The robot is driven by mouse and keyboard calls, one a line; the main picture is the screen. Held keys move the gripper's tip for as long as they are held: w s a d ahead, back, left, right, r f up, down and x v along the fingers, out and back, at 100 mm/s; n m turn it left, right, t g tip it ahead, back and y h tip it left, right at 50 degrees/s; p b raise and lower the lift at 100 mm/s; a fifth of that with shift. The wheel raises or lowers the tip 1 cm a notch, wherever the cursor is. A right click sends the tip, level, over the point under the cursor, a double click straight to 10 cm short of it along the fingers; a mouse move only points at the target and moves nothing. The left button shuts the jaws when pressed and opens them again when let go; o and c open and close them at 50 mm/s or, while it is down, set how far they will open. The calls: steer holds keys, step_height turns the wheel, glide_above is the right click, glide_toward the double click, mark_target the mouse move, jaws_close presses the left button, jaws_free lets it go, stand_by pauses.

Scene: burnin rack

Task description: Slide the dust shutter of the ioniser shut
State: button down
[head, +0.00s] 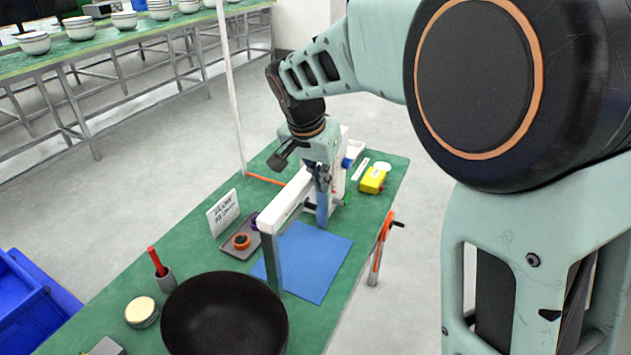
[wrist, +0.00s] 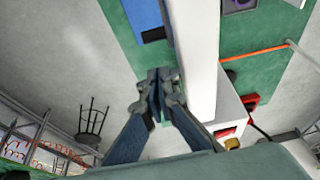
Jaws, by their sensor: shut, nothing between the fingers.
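The ioniser appears to be the long white overhead bar (head: 285,203) on a grey post (head: 271,262) above a blue mat (head: 317,258). In the wrist view the white bar (wrist: 198,55) runs from the top edge down beside my fingers. My gripper (head: 322,208) is at the side of the bar, towards its far end. In the wrist view my gripper (wrist: 158,75) is shut and empty, its fingertips just left of the bar. I cannot tell from these views whether the fingers touch the bar. I cannot clearly make out the dust shutter or its position.
A black bowl (head: 225,315), a dark tray (head: 236,250) with small rings and a white sign (head: 223,213) are on the green bench. A yellow box (head: 373,180) lies right of the bar. An orange-handled clamp (head: 382,245) sticks out at the bench's right edge.

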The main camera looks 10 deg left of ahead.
steer(key=v, duration=1)
steer(key=shift+w, duration=0.35)
steer(key=shift+d+r, duration=0.1)
